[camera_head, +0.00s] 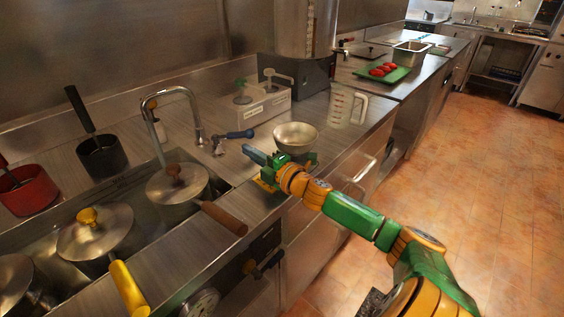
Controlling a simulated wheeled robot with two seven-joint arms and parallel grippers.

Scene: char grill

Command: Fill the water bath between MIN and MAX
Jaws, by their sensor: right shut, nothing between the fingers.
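The water bath (222,188) is a long steel well set in the counter at the lower left, with lidded pots standing in it. A blue lever (236,134) sits beside the tap base. My right gripper (263,169) is shut and empty over the counter edge, right of the pots and in front of the bowl. My left gripper is not in view.
A steel bowl (296,135) stands just behind my right gripper, and a clear measuring jug (347,106) stands farther right. Pot handles (224,217) project over the front edge. A green board (382,73) with red food lies farther back. The floor at right is clear.

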